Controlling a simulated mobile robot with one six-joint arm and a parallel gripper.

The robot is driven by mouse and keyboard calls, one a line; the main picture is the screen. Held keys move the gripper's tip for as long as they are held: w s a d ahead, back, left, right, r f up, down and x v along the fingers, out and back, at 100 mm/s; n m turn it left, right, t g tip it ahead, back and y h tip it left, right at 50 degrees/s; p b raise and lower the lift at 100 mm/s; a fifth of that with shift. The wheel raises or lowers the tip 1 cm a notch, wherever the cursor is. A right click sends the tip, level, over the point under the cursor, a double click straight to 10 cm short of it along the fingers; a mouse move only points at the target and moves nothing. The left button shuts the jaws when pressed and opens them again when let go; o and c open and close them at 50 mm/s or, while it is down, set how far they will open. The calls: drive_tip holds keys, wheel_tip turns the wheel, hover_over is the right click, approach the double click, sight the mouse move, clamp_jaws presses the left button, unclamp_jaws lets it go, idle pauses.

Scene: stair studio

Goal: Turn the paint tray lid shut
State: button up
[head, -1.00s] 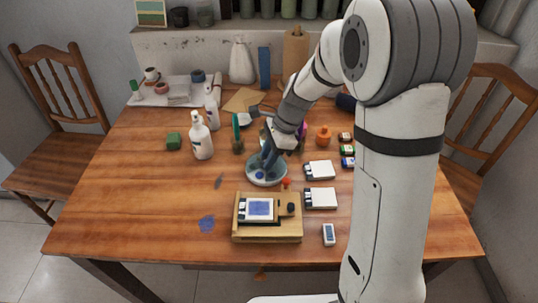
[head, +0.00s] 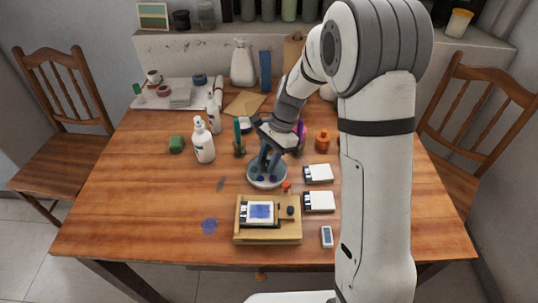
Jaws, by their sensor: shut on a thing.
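A round pale grey-blue dish with dark blue spots (head: 253,182), seemingly the paint tray with its lid, sits on the table behind a wooden box. My gripper (head: 266,172) points down into it from above, its fingers shut at the lid. The fingers and wrist cover the middle and back of the dish, so the exact grip point and how far the lid is turned cannot be made out.
The wooden box (head: 268,237) with a blue-faced pad stands just in front. White boxes (head: 319,201) and a small red thing (head: 286,186) are close at right. A brush pot (head: 239,149) and white bottle (head: 203,147) stand at left. The left front table is mostly clear.

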drive_tip(key=n+g+h+p, duration=0.1)
drive_tip(key=n+p, duration=0.1)
drive_tip(key=n, duration=0.2)
drive_tip(key=shift+w+a+r+n, duration=0.1)
drive_tip(key=shift+n, duration=0.2)
drive_tip(key=n+h, duration=0.1)
drive_tip(key=n, duration=0.1)
drive_tip(key=n+h+p, duration=0.1)
drive_tip(key=n, duration=0.1)
drive_tip(key=shift+a+n+g, duration=0.1)
drive_tip(key=shift+n+g, duration=0.2)
drive_tip(key=n+h+p, duration=0.1)
drive_tip(key=n+h, duration=0.1)
drive_tip(key=n, duration=0.3)
drive_tip(key=shift+a, duration=0.15)
drive_tip(key=shift+a+n+t+h+p, duration=0.1)
drive_tip(key=shift+n+t+h+p, duration=0.4)
drive_tip(key=shift+n, duration=1.7)
drive_tip(key=shift+h, duration=0.3)
drive_tip(key=o, duration=1)
drive_tip(key=shift+c, duration=0.2)
